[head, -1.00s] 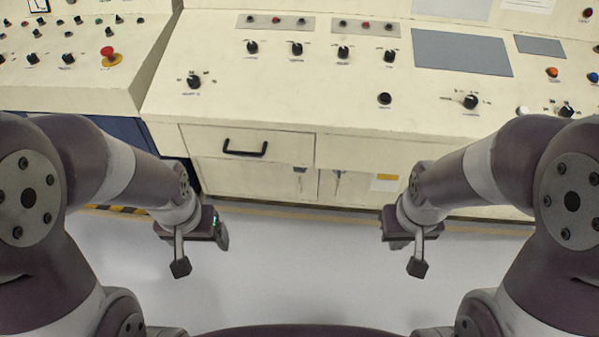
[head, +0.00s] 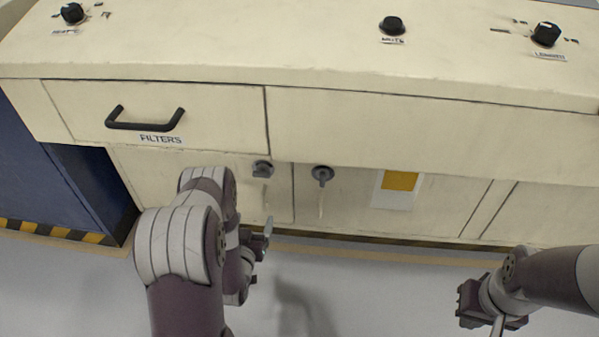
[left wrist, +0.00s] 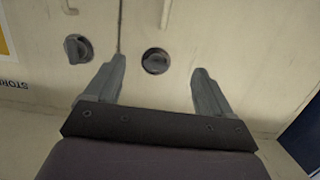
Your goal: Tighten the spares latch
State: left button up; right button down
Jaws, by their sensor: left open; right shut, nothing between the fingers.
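Two grey latches sit side by side on the lower cabinet front, one on each side of a door seam: a left latch (head: 262,169) and a right latch (head: 322,174). I cannot read which one is marked spares. The right latch's grip points down; the left one's looks tilted. In the left wrist view, the left latch (left wrist: 156,61) shows between my open fingertips, ahead of them and not held. The right latch (left wrist: 78,49) lies outside the left finger there. My left gripper (head: 262,240) is below the left latch. My right gripper (head: 482,306) is low at right, shut and empty.
A drawer marked FILTERS with a black handle (head: 145,120) is above the left latch. A yellow and white card (head: 397,188) is right of the latches. The desk top carries black knobs, one (head: 393,26) marked MUTE. A blue panel (head: 40,165) stands at left.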

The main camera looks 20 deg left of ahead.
aim_at(261, 176)
pick_arm(q)
jog(key=shift+t+y, duration=0.4)
jog(key=shift+t, duration=0.5)
jog(key=w+a+r+b, duration=0.1)
jog(key=w+b, duration=0.1)
jog(key=w, duration=0.2)
jog(key=w+a+r+b, duration=0.1)
jog(key=w+b, duration=0.1)
jog(key=w, duration=0.2)
jog(key=w+a+r+b, duration=0.1)
jog(key=w+b, duration=0.1)
jog(key=w, duration=0.2)
jog(key=shift+r, duration=0.25)
jog(key=shift+w+a+r, duration=0.1)
jog(key=shift+w+r, duration=0.05)
jog(key=shift+w, duration=0.2)
jog(key=c, duration=1.1)
